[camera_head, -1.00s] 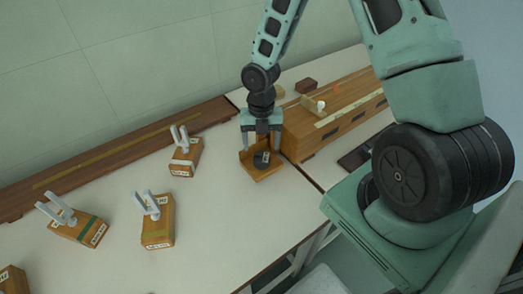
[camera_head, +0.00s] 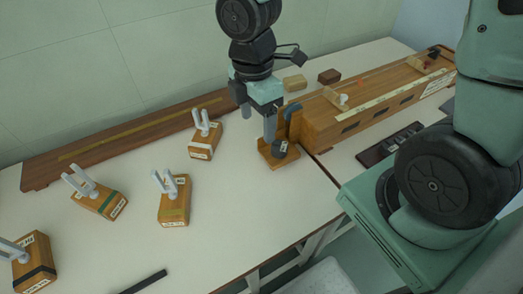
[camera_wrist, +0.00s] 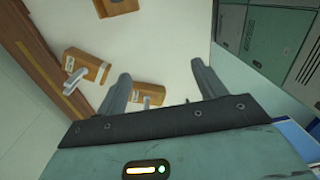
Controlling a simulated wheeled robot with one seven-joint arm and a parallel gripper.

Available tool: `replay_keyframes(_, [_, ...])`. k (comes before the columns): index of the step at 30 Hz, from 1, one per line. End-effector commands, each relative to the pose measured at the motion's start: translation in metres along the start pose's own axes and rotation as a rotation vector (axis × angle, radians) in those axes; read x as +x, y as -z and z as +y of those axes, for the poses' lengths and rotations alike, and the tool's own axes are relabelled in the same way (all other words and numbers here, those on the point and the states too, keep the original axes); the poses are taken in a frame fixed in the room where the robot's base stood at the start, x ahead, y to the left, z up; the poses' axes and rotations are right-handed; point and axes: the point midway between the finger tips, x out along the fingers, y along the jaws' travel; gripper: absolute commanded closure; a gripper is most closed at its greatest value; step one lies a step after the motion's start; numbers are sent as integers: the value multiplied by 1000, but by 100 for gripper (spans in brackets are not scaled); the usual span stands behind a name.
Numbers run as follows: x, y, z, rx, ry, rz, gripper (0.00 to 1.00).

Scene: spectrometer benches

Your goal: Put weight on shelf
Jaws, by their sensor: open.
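The shelf sits by the near end of the long wooden box. My gripper (camera_head: 269,126) is just above and behind the weight, with one grey finger coming down close to it. The head view does not show clearly whether that finger touches the weight. In the wrist view my gripper (camera_wrist: 160,77) is open, with its fingers spread and nothing held between them. The weight is not seen in the wrist view.
A long wooden board (camera_head: 120,140) lies along the wall. The long wooden box (camera_head: 375,108) fills the right. The bare white tabletop (camera_head: 225,215) is clear in front.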

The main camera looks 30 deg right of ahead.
Motion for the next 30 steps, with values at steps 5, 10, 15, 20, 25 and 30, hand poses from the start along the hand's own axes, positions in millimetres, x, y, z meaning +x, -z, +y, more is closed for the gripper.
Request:
replay_keyframes(5, [-29, 44, -60, 434, -38, 18, 30])
replay_keyframes(10, [-43, 64, -104, 762, -41, 58, 30])
replay_keyframes(15, [-48, 71, -125, 921, -32, 81, 30])
replay_keyframes(20, [-48, 71, -127, 950, -29, 84, 30])
replay_keyframes(25, [-48, 71, -127, 948, -30, 83, 30])
replay_keyframes(30, [-48, 71, -127, 947, -30, 83, 30])
